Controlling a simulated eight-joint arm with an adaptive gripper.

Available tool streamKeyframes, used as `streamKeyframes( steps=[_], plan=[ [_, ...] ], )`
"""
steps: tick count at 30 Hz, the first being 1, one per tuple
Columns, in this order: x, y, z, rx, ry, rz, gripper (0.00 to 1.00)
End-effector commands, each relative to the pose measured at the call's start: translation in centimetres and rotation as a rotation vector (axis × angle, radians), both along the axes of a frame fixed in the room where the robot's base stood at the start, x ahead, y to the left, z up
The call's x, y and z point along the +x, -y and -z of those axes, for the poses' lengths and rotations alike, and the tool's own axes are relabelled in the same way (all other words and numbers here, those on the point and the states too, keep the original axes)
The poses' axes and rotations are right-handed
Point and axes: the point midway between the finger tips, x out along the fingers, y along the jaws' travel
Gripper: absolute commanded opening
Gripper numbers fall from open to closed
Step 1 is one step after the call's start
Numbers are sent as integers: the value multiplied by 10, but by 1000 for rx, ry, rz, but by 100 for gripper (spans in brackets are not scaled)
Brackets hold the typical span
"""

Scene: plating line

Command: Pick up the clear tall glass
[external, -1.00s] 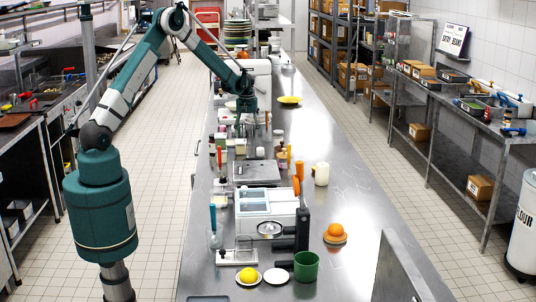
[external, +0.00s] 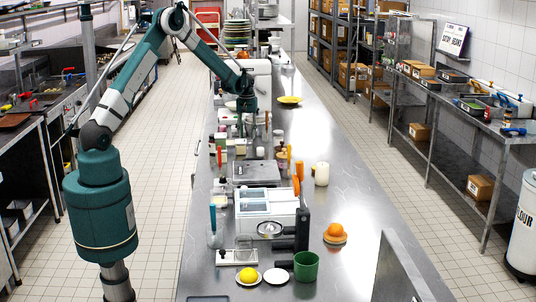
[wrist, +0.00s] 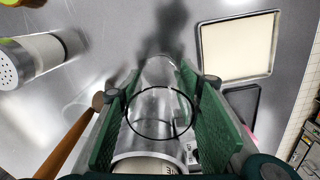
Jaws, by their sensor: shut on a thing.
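The clear tall glass (wrist: 158,88) stands out in the wrist view as a transparent cylinder with a dark ring, between my two green finger pads. My gripper (wrist: 158,120) is shut on it, with one pad on each side. A pale object with printing shows at the bottom of the view, behind or inside the glass; I cannot tell which. In the external view my gripper (external: 249,128) points down over the far left part of the steel counter. The glass is too small to make out there.
In the wrist view, a cream tray (wrist: 238,47) lies right of the glass and a white shaker (wrist: 35,60) left. A brown handle (wrist: 68,140) is close to the left pad. In the external view, crowded items line the counter's left; its right side (external: 345,175) is mostly clear.

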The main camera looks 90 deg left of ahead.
Motion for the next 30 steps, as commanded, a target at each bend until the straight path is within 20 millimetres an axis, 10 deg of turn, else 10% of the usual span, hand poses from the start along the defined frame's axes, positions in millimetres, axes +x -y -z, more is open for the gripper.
streamKeyframes(
  steps=[30],
  plan=[
    [0, 0, -99, 0, 0, 0, 20]
  ],
)
